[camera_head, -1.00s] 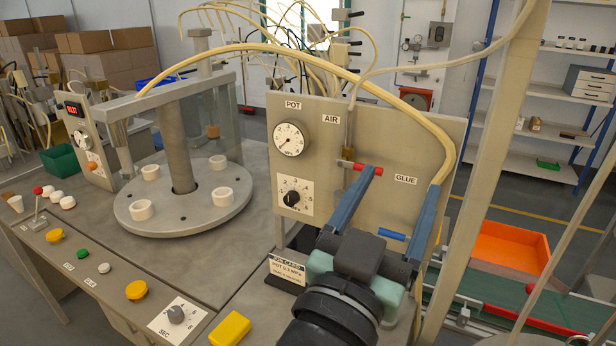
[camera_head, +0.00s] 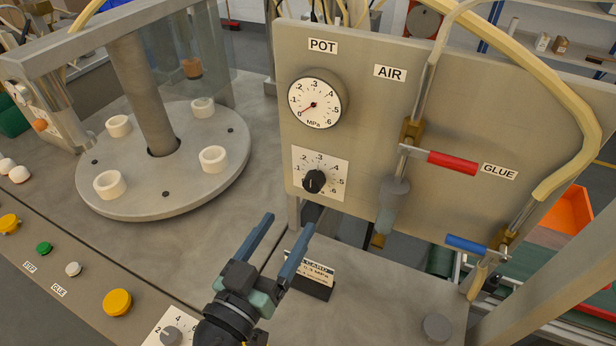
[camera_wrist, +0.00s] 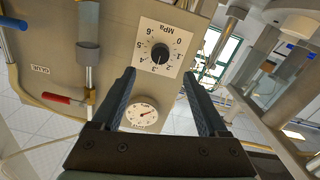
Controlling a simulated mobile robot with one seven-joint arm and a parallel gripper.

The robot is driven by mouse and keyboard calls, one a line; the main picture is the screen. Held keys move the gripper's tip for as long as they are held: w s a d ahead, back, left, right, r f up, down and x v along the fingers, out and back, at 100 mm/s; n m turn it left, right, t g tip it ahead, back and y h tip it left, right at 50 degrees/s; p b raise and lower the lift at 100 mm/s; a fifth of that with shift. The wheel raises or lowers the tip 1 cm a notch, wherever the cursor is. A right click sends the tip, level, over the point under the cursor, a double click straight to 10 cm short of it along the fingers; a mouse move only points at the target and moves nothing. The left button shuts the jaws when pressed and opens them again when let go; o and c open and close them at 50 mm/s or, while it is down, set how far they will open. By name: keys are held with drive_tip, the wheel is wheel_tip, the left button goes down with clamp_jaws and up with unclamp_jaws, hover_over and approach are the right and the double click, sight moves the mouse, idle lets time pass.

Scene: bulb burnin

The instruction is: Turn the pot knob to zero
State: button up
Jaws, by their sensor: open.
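The black pot knob (camera_head: 315,181) sits on a white scale plate on the grey panel, under the round pot gauge (camera_head: 316,103). The gauge needle lies near the zero end. In the wrist view the knob (camera_wrist: 160,53) shows beyond the fingertips, roughly between them, and its mark seems to face near .3; this is too small to be sure. My gripper (camera_head: 287,224) is open and empty, lower left of the knob in the head view and apart from it. In the wrist view my gripper (camera_wrist: 158,74) has the gauge (camera_wrist: 142,113) showing between its blue fingers.
A red-handled air valve (camera_head: 452,162) and a blue-handled glue valve (camera_head: 466,244) stick out to the right of the knob. A job card (camera_head: 313,272) stands below the panel. A round turntable (camera_head: 180,190) with white rings is at left.

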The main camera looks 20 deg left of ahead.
sight(311, 187)
drive_tip(key=w+p, duration=0.2)
drive_tip(key=w, duration=0.8)
drive_tip(key=shift+w+d+p, duration=0.15)
drive_tip(key=shift+w+p, duration=0.05)
drive_tip(key=shift+p, duration=0.1)
clamp_jaws()
